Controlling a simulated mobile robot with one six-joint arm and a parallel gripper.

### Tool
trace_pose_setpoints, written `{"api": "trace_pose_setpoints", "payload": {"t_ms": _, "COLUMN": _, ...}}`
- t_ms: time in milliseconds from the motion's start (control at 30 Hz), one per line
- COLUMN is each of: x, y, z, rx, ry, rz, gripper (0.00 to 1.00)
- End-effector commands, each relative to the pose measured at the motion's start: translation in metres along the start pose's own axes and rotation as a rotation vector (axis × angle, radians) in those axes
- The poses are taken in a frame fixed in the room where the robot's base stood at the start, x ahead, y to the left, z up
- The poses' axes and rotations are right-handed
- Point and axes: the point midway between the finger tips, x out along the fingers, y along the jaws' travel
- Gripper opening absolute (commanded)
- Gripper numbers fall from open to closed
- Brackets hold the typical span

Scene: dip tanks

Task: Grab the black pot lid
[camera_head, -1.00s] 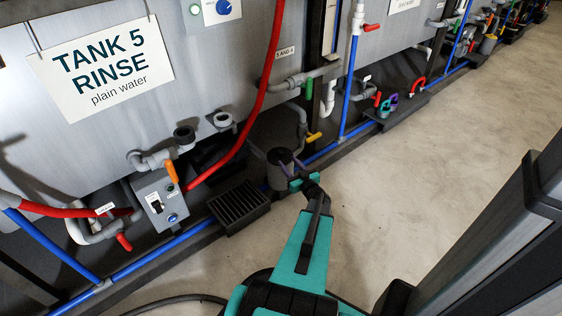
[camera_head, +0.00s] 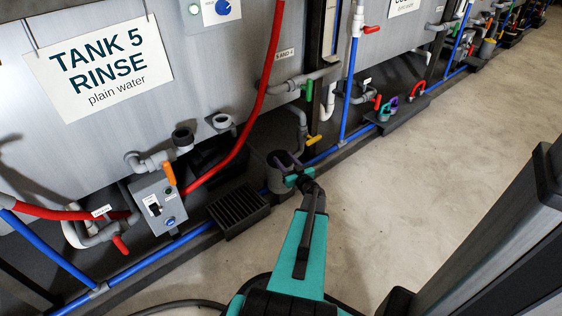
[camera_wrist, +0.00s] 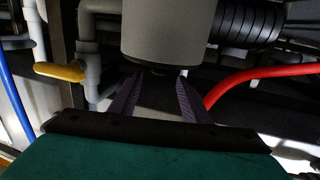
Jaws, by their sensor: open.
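A grey pot (camera_head: 273,182) stands on the floor by the pipes in the head view, partly behind my gripper (camera_head: 286,160). In the wrist view the same grey cylinder (camera_wrist: 168,28) fills the top middle, and the scene looks turned over. A dark edge with a small dark knob, which seems to be the black pot lid (camera_wrist: 160,68), shows at its lower end. My gripper (camera_wrist: 159,84) is open, with its two purple fingers apart on either side of the knob. Whether they touch the lid is not clear.
A black slatted grate (camera_head: 239,211) lies left of the pot. A yellow valve handle (camera_head: 313,141) is close on its right, and a red hose (camera_head: 222,165) curves past on the left. A grey switch box (camera_head: 160,202) stands further left. Bare floor (camera_head: 400,190) is free on the right.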

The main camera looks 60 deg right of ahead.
Motion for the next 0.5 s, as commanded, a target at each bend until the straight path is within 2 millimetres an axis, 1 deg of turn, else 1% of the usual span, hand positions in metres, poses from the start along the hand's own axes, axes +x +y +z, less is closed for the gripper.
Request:
{"api": "trace_pose_setpoints", "payload": {"t_ms": 33, "x": 0.009, "y": 0.000, "z": 0.003, "rx": 0.000, "ry": 0.001, "rz": -0.002, "gripper": 0.43}}
{"api": "trace_pose_setpoints", "payload": {"t_ms": 200, "x": 0.027, "y": 0.000, "z": 0.002, "rx": 0.000, "ry": 0.001, "rz": -0.001, "gripper": 0.43}}
{"api": "trace_pose_setpoints", "payload": {"t_ms": 300, "x": 0.031, "y": 0.000, "z": 0.001, "rx": 0.000, "ry": 0.001, "rz": -0.001, "gripper": 0.43}}
{"api": "trace_pose_setpoints", "payload": {"t_ms": 500, "x": 0.032, "y": 0.000, "z": 0.000, "rx": 0.001, "ry": 0.000, "rz": 0.000, "gripper": 0.43}}
